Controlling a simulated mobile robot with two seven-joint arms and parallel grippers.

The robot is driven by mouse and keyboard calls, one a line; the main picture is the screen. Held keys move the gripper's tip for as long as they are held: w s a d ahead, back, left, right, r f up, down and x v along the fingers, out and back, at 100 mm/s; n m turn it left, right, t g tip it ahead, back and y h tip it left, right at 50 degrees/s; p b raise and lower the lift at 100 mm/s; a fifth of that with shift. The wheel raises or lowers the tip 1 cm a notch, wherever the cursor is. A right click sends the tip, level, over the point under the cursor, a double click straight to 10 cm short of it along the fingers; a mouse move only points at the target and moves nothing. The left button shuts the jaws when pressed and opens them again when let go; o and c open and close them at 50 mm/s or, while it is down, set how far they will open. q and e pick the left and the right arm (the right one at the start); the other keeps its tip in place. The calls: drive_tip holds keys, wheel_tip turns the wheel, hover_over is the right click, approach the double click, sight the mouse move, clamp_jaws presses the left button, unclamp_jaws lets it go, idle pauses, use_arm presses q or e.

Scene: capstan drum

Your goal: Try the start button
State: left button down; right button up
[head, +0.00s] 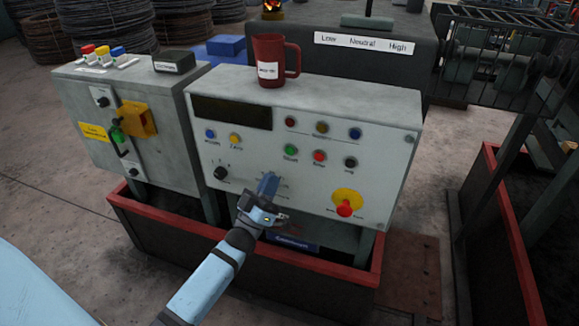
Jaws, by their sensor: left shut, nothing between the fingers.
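The control panel (375,190) is a pale grey box with a sloped front. The green button (291,149), with a small blurred label that looks like "Start", sits in a row with a red button (320,156) and a black button (350,162). My left gripper (268,183) is shut and empty, in front of the panel's lower middle. Its tips are below and a little left of the green button and appear apart from it. The gripper hides part of the panel's lower markings. My right gripper is out of view.
A red mug (269,62) stands on top of the panel. A red emergency-type knob (345,208) on a yellow plate is at its lower right, and a black knob (221,173) at its lower left. A second grey cabinet (80,100) stands left. A red-rimmed trough (375,262) surrounds the base.

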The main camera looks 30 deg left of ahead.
sight(290, 151)
use_arm(q)
drive_tip(key=shift+r+y, duration=0.15)
drive_tip(key=shift+y, duration=0.15)
drive_tip(key=shift+w+a, duration=0.1)
drive_tip(key=shift+w, duration=0.05)
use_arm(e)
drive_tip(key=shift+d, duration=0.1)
use_arm(q)
drive_tip(key=w+b, duration=0.1)
drive_tip(key=w, duration=0.1)
drive_tip(key=w+a+b, duration=0.1)
drive_tip(key=w, duration=0.2)
drive_tip(key=w+a+b, duration=0.1)
drive_tip(key=w, duration=0.2)
drive_tip(key=shift+w, duration=0.15)
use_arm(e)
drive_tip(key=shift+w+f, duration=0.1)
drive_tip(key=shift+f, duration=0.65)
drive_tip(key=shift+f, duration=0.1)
use_arm(q)
drive_tip(key=shift+w, duration=0.1)
idle(0.9)
drive_tip(key=shift+w+a+b, duration=0.1)
drive_tip(key=shift+w+b, duration=0.2)
